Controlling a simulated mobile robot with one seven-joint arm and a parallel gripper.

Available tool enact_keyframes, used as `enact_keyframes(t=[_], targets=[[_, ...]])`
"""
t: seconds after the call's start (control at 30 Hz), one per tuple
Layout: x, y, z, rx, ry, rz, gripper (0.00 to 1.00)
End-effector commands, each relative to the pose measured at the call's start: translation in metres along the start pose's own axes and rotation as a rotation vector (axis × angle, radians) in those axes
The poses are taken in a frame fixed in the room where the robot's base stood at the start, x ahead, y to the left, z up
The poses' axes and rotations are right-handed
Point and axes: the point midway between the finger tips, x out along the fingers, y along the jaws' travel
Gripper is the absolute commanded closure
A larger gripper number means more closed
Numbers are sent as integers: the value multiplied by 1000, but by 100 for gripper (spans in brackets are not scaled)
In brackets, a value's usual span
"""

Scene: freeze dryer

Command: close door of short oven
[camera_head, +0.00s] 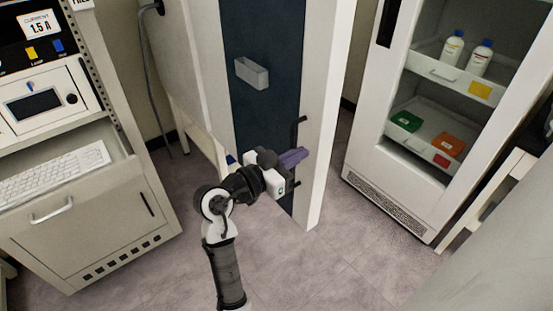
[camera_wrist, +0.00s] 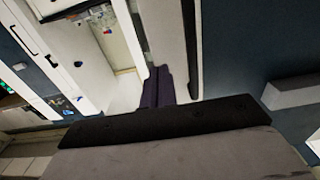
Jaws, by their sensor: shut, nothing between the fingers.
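A tall white door or panel with a dark blue face (camera_head: 265,115) stands upright in the middle of the head view. Its thick white edge (camera_head: 325,130) faces front right. I cannot tell for certain that it is the short oven's door. A black handle-like bar (camera_head: 300,130) is on it near that edge, and shows in the wrist view (camera_wrist: 191,50). My gripper (camera_head: 294,157), with purple fingers shut and empty, is in front of the blue face, close to the bar and white edge. Contact cannot be told. The fingers also show in the wrist view (camera_wrist: 158,85).
A small white bin (camera_head: 252,73) is fixed on the blue face. A white cabinet (camera_head: 400,170) with bottles and trays stands right. An instrument console (camera_head: 95,205) with a keyboard drawer stands left. Tiled floor (camera_head: 160,260) is free in front. A light grey surface fills the lower right.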

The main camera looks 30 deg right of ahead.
Motion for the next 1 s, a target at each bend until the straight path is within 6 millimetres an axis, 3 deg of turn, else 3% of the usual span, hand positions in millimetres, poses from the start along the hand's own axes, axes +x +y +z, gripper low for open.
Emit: enact_keyframes(t=[0.23, 0.77, 1.0], targets=[[25, 0, -1, -1, -1, -1, 100], [32, 0, 0, 0, 1, -6, 100], [59, 0, -1, 0, 0, -46, 100]])
